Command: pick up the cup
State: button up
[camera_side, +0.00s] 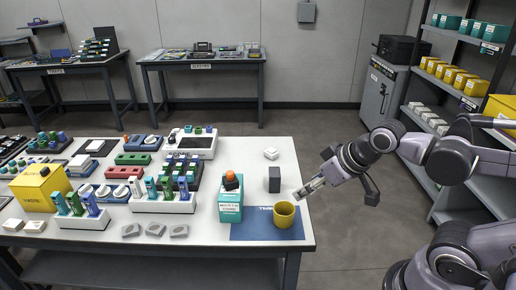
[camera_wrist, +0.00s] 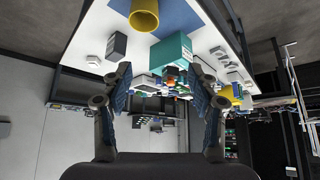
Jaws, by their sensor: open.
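The cup (camera_side: 284,214) is yellow and stands upright on a blue mat (camera_side: 240,231) at the right end of the white table. My gripper (camera_side: 299,195) is just above and to the right of the cup in the side view, apart from it. In the wrist view, which looks upside down, the cup (camera_wrist: 144,15) is at the top edge, partly cut off. My gripper (camera_wrist: 158,95) shows two separated fingers with nothing between them.
A teal box with an orange-topped bottle (camera_side: 230,197) stands left of the cup. A dark block (camera_side: 274,180) and a small white block (camera_side: 271,153) stand behind it. Racks, vials and a yellow bin (camera_side: 40,188) crowd the table's left. Floor right of the table is clear.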

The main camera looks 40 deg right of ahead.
jog(key=o, duration=0.5)
jog(key=m+g+h, duration=0.1)
jog(key=m+g, duration=0.6)
jog(key=m, duration=1.1)
send_over(284, 212)
jog(key=a, duration=0.2)
jog(key=f, duration=1.3)
jog(key=shift+s+a, duration=0.15)
jog(key=shift+s, duration=0.25)
jog(key=shift+s+f, duration=0.2)
jog(key=shift+f, duration=0.85)
jog(key=shift+s+f, duration=0.2)
jog(key=shift+f, duration=1.55)
